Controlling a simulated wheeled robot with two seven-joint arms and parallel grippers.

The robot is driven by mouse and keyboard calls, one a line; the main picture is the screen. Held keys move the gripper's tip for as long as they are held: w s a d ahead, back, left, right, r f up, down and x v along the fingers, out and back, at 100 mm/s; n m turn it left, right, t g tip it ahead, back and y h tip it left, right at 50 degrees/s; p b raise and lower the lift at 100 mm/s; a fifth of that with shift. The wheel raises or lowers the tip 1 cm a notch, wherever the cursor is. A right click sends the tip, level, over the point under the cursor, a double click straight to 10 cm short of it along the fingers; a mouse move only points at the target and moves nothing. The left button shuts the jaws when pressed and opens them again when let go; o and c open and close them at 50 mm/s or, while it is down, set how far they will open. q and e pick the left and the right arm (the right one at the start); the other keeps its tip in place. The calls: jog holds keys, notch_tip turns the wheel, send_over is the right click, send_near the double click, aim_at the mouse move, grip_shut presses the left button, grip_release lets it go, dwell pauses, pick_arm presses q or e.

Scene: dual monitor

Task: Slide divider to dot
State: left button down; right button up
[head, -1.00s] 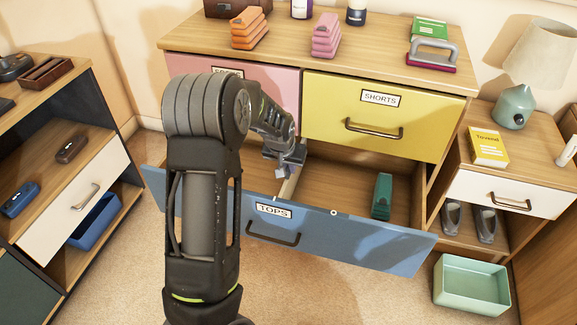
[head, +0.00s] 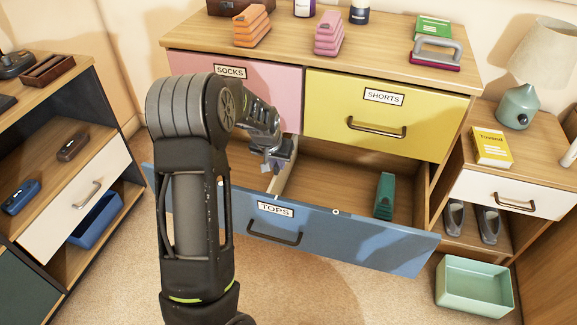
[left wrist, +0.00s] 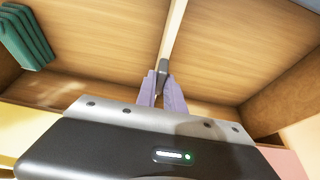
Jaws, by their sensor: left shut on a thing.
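The open blue drawer labelled TOPS (head: 365,236) holds a thin pale wooden divider (head: 283,181) that runs from front to back. A small white dot (head: 335,211) sits on the drawer's front top edge, to the right of the divider. My left gripper (head: 271,166) reaches into the drawer from above and is at the divider. In the left wrist view, its pale purple fingers (left wrist: 162,84) are shut on a grey tab (left wrist: 163,66) on the divider (left wrist: 173,32). My forearm hides part of the drawer's left side. My right gripper is not in view.
A green folded item (head: 384,195) lies in the drawer's right part, right of the dot. The floor between dot and divider inside the drawer looks clear. The yellow SHORTS drawer (head: 385,118) and pink SOCKS drawer (head: 283,90) above are shut.

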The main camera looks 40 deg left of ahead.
pick_arm(q)
jog(key=s+a+b, duration=0.2)
jog(key=s+a, duration=0.2)
jog(key=a, duration=0.7)
jog(key=shift+a, duration=0.35)
jog(key=shift+s, duration=0.1)
jog(key=c, duration=1.4)
grip_release()
jog(key=shift+a, duration=0.1)
jog(key=shift+c, duration=0.2)
jog(key=p+v, duration=0.1)
jog(key=v, duration=0.6)
jog(key=shift+r+p, duration=0.3)
jog(key=shift+r, duration=0.05)
